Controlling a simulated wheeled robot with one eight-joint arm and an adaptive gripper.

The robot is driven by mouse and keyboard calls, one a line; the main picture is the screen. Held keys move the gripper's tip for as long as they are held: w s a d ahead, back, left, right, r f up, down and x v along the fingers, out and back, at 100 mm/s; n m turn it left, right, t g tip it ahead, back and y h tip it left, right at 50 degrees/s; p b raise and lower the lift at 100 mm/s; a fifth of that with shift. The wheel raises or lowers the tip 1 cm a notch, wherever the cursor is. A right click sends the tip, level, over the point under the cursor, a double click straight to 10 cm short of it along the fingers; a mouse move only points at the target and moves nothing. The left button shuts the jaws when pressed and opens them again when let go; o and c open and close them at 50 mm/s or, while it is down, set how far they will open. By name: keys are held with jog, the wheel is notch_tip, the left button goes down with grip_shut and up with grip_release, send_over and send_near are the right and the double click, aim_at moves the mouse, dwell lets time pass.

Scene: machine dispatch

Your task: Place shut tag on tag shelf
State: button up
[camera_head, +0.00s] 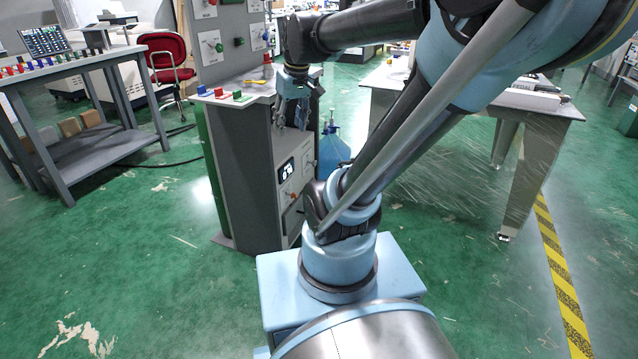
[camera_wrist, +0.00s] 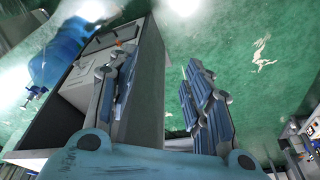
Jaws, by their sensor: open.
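My gripper (camera_head: 293,108) hangs fingers-down beside the front side of the grey machine cabinet (camera_head: 235,150), below its ledge height. In the wrist view my gripper (camera_wrist: 160,88) has its two fingers apart, with nothing visible between them. I cannot tell which piece, if any, is the shut tag, and no shelf is readably marked as the tag shelf.
A grey workbench (camera_head: 70,70) with coloured pieces stands at left, a red chair (camera_head: 166,56) behind it. A blue bottle (camera_head: 333,150) stands right of the cabinet. A light table (camera_head: 540,104) stands at right. Green floor is free at front left.

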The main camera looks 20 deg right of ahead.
jog(key=s+d+f+m+h, duration=0.1)
jog(key=s+d+f+m, duration=0.2)
jog(key=s+f, duration=0.9)
jog(key=shift+s+d+f+m, duration=0.3)
jog(key=shift+d+f, duration=0.45)
jog(key=shift+d, duration=0.45)
